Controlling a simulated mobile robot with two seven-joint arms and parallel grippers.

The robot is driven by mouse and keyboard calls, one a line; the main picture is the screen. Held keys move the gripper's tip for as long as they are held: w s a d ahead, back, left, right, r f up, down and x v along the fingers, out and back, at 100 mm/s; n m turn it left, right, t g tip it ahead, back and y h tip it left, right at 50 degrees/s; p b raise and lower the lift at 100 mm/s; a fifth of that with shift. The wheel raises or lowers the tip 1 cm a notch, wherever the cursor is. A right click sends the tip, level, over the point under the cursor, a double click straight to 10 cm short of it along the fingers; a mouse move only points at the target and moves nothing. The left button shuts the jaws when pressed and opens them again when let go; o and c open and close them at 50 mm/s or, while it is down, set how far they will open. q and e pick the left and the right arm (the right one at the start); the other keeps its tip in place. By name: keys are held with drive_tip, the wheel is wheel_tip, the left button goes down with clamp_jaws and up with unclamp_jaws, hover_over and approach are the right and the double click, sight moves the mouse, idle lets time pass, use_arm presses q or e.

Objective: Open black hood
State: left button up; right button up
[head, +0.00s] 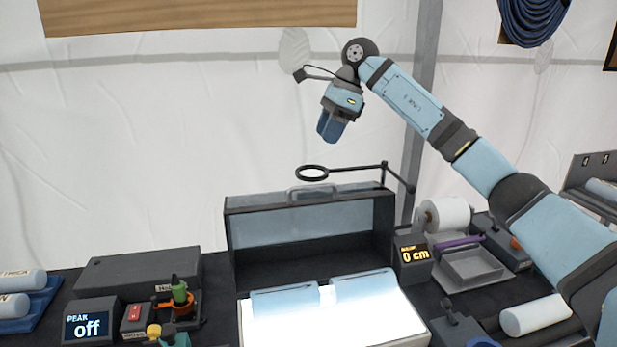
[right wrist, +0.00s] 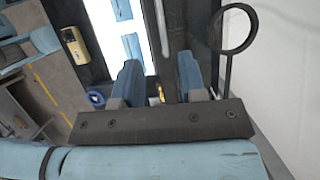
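The black hood (head: 384,222) stands at the back of the table, behind a glowing white panel (head: 330,326). Its front is open to me, with a blue-grey sheet inside. A grey handle (head: 312,190) is at its top edge. My right gripper (head: 330,128) hangs in the air above the hood, fingers pointing down and apart from it. In the right wrist view its two fingers (right wrist: 160,82) are spread with nothing held between them. The glowing panel also shows there (right wrist: 133,48). My left gripper is not in view.
A black ring on an arm (head: 312,173) sticks out just above the hood, below my right gripper. A box with a "0 cm" display (head: 413,254) stands right of the hood. A dark case (head: 140,272) and an "off" display (head: 90,326) are at left. The air at upper left is free.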

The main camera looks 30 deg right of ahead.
drive_tip(key=p+x, duration=0.1)
drive_tip(key=x, duration=1.1)
drive_tip(key=shift+f, duration=0.2)
clamp_jaws()
